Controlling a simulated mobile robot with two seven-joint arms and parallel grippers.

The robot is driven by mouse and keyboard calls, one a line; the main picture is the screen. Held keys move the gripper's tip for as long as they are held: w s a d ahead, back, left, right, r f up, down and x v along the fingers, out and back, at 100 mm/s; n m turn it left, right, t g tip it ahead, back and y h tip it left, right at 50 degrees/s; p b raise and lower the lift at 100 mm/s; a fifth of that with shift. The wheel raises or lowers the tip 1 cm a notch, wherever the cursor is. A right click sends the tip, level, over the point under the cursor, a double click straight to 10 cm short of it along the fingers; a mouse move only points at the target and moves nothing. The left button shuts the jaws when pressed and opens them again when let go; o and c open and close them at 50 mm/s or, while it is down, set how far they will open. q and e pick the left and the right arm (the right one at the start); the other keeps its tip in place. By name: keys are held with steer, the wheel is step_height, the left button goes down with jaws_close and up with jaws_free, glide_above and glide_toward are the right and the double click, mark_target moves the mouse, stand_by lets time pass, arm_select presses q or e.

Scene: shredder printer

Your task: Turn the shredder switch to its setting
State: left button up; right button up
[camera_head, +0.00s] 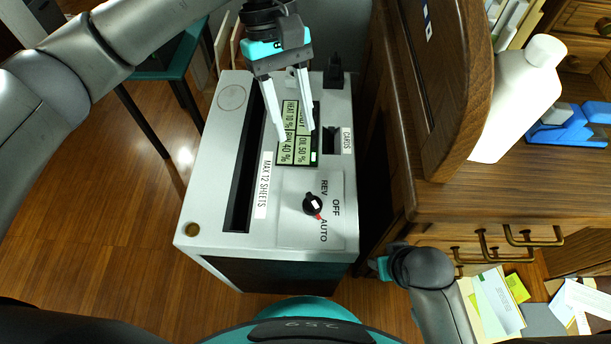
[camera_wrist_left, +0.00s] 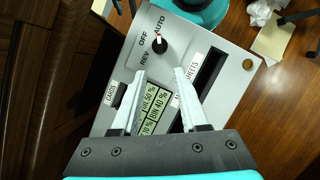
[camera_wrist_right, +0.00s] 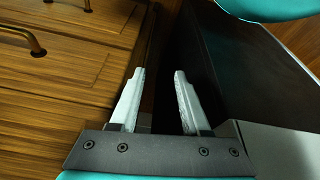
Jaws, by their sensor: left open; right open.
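The shredder (camera_head: 212,170) is a light grey box with a black paper slot, standing on the floor. Its black rotary switch (camera_head: 312,204) sits on the near part of the top, among the labels REV, OFF and AUTO; a red mark lies beside it toward AUTO. The switch also shows in the left wrist view (camera_wrist_left: 160,45). My left gripper (camera_head: 294,136) is open and empty above the green display panel (camera_head: 288,150), apart from the switch. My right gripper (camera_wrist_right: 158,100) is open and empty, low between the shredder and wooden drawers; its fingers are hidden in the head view.
Papers (camera_head: 495,300) lie at the lower right. Wooden floor (camera_head: 110,220) is open to the left.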

mark_target(312, 198)
arm_select(q)
steer(key=b+x, duration=0.4)
steer(key=x, duration=0.9)
steer(key=shift+s+d, duration=0.1)
steer(key=shift+s, duration=0.1)
steer(key=shift+s+d+f, duration=0.15)
steer(key=shift+s+f, duration=0.05)
steer(key=shift+f, duration=0.35)
arm_select(e)
step_height(312, 198, up, 8)
steer(key=w+a+t, duration=0.1)
steer(key=w+t, duration=0.1)
steer(key=shift+a+f+t+y, duration=0.25)
steer(key=shift+a+t+y, duration=0.05)
steer(key=shift+y, duration=0.1)
arm_select(q)
jaws_close()
